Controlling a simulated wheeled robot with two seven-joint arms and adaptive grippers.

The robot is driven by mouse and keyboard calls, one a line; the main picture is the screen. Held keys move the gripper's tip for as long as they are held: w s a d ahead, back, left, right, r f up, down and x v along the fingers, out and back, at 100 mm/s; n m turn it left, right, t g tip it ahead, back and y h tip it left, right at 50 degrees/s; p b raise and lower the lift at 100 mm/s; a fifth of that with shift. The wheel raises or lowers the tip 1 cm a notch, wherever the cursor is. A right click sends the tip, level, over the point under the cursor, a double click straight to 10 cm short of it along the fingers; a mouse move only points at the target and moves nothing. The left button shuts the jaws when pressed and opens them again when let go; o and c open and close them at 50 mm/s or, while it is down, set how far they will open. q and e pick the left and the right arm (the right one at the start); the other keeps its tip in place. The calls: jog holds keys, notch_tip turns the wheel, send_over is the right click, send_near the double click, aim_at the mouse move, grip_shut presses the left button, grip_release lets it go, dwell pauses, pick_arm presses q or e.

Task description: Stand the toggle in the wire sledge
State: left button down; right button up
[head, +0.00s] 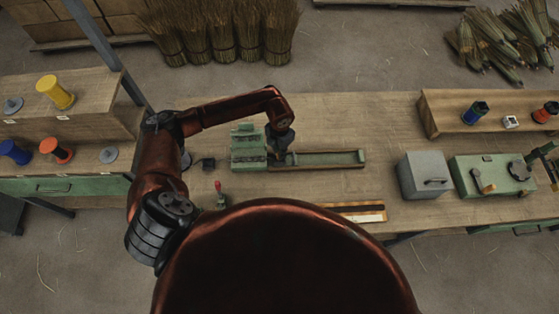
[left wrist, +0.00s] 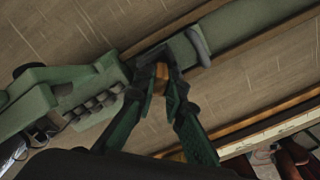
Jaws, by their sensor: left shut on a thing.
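My left gripper (head: 279,153) reaches down over the bench between the green block and the long green bed. In the left wrist view its two dark fingers (left wrist: 164,76) are shut on a small orange-brown piece, taken as the toggle (left wrist: 161,78). Only part of the toggle shows between the fingers. The green block (head: 248,148) has a row of notches, seen beside the fingers in the left wrist view (left wrist: 92,105). I cannot tell for sure which part is the wire sledge. The green bed (head: 325,158) runs right from the gripper. My right gripper is not in view.
A red-knobbed lever (head: 218,188) stands near the front edge. A grey box (head: 424,175) and a green crank machine (head: 490,175) are at right. Spools, one yellow (head: 55,91), stand on the left shelf. The bench behind the bed (head: 350,115) is clear.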

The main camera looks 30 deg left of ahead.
pick_arm(q)
jog(key=c, duration=2.5)
grip_release()
jog(key=shift+f, duration=0.25)
jog(key=o, duration=0.6)
jog(key=shift+r, duration=0.15)
notch_tip(320, 180, up, 12)
jog(key=shift+s, duration=0.1)
